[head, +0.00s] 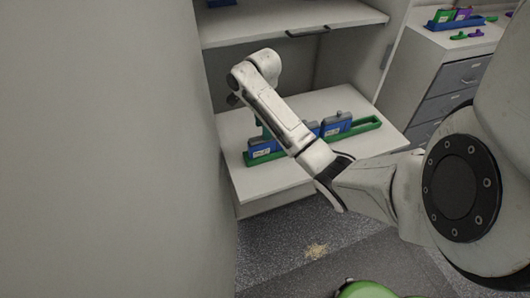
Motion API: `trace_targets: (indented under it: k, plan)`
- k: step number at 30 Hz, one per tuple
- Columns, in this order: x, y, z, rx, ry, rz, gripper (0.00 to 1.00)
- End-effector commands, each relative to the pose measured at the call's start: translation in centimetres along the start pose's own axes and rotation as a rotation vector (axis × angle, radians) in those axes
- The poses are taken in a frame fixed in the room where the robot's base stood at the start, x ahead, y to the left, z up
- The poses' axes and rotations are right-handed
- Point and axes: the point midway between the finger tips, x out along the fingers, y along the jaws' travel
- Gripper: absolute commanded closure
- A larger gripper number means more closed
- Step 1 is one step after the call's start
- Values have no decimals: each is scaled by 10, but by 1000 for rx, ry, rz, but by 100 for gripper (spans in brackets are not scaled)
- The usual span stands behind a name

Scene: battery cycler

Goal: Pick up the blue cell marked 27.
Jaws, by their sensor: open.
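A long green tray (366,127) lies on the pale lower shelf and holds several blue cells with white labels. One blue cell (262,147) stands at its left end. Another (337,125) stands right of the middle, and a third (313,128) is partly hidden by my arm. The label numbers are too small to read, so I cannot tell which is marked 27. A narrow green piece (266,131) shows beside my forearm above the tray. My arm reaches across in front of the tray, its wrist up and to the left. The jaws are not visible.
An upper shelf with a dark handle (307,32) overhangs at the back. A grey drawer unit (442,92) at right carries another blue rack (455,22) with green and purple pieces. A plain pale panel (110,150) fills the left. The lower shelf's front (285,178) is bare.

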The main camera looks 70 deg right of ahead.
Motion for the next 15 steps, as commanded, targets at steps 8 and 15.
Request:
trace_targets:
  k: [8, 15]
  plan:
    - [24, 0, 0, -1, 0, -1, 40]
    - [44, 4, -6, 1, 0, 1, 40]
